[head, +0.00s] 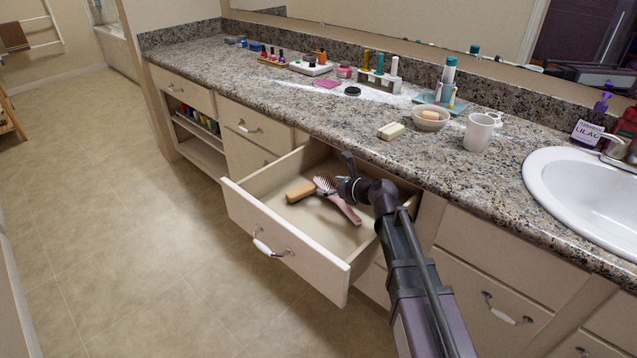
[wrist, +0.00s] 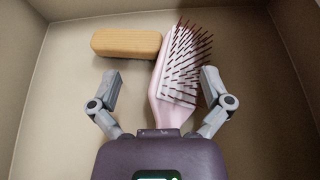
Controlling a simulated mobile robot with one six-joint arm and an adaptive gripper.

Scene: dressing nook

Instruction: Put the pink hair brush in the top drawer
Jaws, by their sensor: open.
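The pink hair brush (head: 343,207) lies on the floor of the open top drawer (head: 290,237), its dark bristles facing up. In the wrist view the brush (wrist: 174,112) lies with its bristled head between and beyond my fingers, the lower part hidden by my gripper body. My gripper (head: 346,176) is over the drawer, close to the brush. Its two fingers in the wrist view (wrist: 158,85) are spread apart, one on each side of the brush, with nothing held.
A wooden block-like brush (head: 300,191) lies in the drawer beside the pink brush. The granite counter (head: 330,125) above holds a soap bar (head: 391,131), a bowl (head: 431,119), a white cup (head: 479,132) and several bottles. Bare drawer floor shows around the brushes.

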